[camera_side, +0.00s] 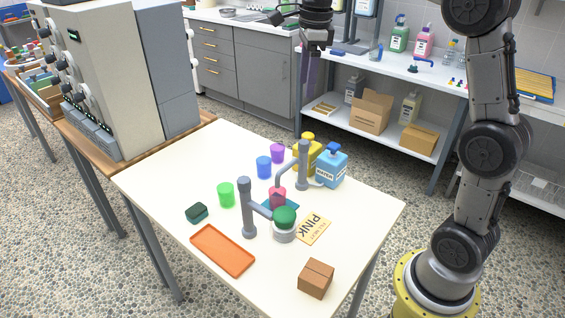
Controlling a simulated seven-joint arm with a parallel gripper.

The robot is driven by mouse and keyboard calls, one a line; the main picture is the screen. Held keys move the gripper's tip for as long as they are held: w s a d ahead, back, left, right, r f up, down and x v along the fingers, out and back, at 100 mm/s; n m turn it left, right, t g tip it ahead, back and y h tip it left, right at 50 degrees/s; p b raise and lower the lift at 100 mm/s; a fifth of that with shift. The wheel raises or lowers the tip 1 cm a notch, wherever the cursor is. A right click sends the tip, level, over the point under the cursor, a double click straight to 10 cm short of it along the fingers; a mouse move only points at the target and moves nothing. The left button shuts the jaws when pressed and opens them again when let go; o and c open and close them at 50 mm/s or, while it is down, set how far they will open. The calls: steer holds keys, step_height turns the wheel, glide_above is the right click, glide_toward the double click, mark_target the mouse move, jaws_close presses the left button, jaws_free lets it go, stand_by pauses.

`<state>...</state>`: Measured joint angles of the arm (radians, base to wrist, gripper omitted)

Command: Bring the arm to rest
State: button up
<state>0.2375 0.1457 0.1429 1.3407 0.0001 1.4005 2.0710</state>
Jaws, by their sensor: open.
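My gripper (316,46) hangs at the top of the view, high above the far side of the cream table (150,178). It is open, with nothing seen between its fingers, and it is well apart from everything on the table. The wrist above it is cut off by the top edge of the picture. A pink cup (277,194) stands at the middle of the table on a teal pad, below a grey post with a bent arm (303,165). A green dome (285,215) sits on a grey round base beside a second grey post (247,208).
Green (226,195), blue (264,167) and purple (278,153) cups stand behind. An orange tray (222,250), dark green block (197,213), PINK card (314,230) and brown box (316,278) lie nearer.

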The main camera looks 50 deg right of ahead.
steer(key=s+a+r+n+t, duration=0.15)
steer(key=s+a+n, duration=0.25)
steer(key=s, duration=0.4)
steer(key=s+a+r+n+t, duration=0.1)
steer(key=s+a+r+n, duration=0.1)
steer(key=s+a+n, duration=0.45)
steer(key=s+f+n+t, duration=0.2)
steer(key=s+f+n, duration=0.8)
steer(key=n, duration=0.6)
steer(key=shift+d+f, duration=0.25)
steer(key=shift+f, duration=0.15)
